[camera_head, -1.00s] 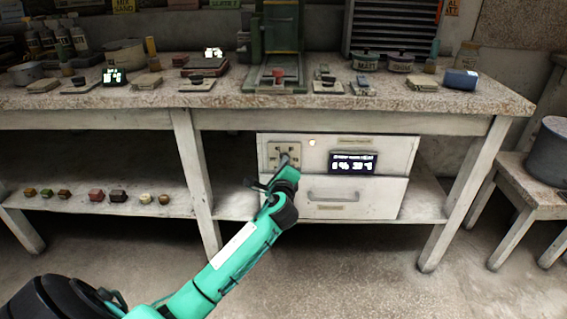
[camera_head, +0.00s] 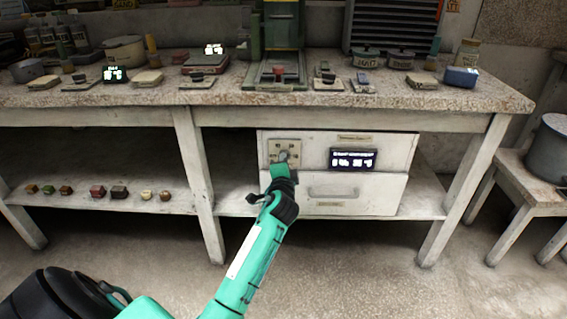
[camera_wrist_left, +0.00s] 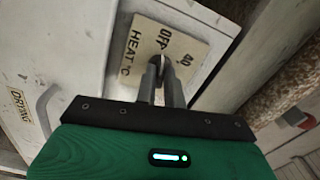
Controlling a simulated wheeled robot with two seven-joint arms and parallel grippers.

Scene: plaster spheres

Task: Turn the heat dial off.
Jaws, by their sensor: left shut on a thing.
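The heat dial (camera_head: 284,156) sits on a cream plate (camera_head: 294,147) at the upper left of the white cabinet under the bench. In the left wrist view the plate (camera_wrist_left: 200,47) reads "HEAT °C" and "OFF", with a number near its top edge. My left gripper (camera_head: 284,163) reaches up to the plate. In the wrist view its two fingers (camera_wrist_left: 167,68) are shut on the dial, which they mostly hide. A pale sliver between the fingertips points up towards the marks. I cannot tell exactly which mark it meets.
A lit display (camera_head: 352,160) sits right of the plate, above a drawer handle (camera_head: 333,191). The bench top (camera_head: 230,97) overhangs the cabinet. A bench leg (camera_head: 196,180) stands just left of it. The floor in front is clear.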

